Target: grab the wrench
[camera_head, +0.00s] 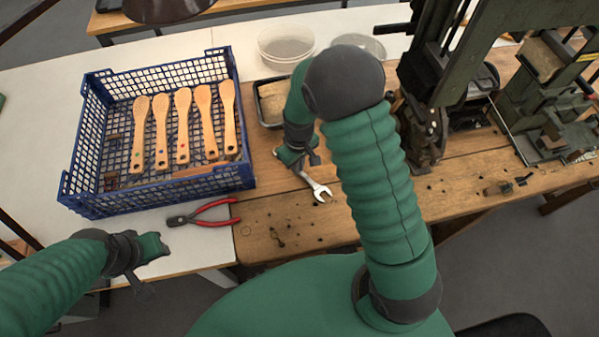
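The wrench (318,188) is a silver open-ended tool on the wooden bench, in the middle of the head view. Its open jaw points toward me and to the right. Its far end is hidden under my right gripper (299,165). The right gripper is down at the wrench's far end, with its fingers around or just over the shaft; whether they are closed on it cannot be made out. My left gripper (146,279) hangs at the lower left near the table's front edge, away from the wrench. Its fingers are too small and dark to read.
A blue crate (160,201) with several wooden brush handles (183,125) stands on the white table (40,130). Red-handled pliers (203,214) lie in front of it. A tray (268,103) and a clear tub (286,42) sit behind the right gripper. Green machines (480,50) stand at right.

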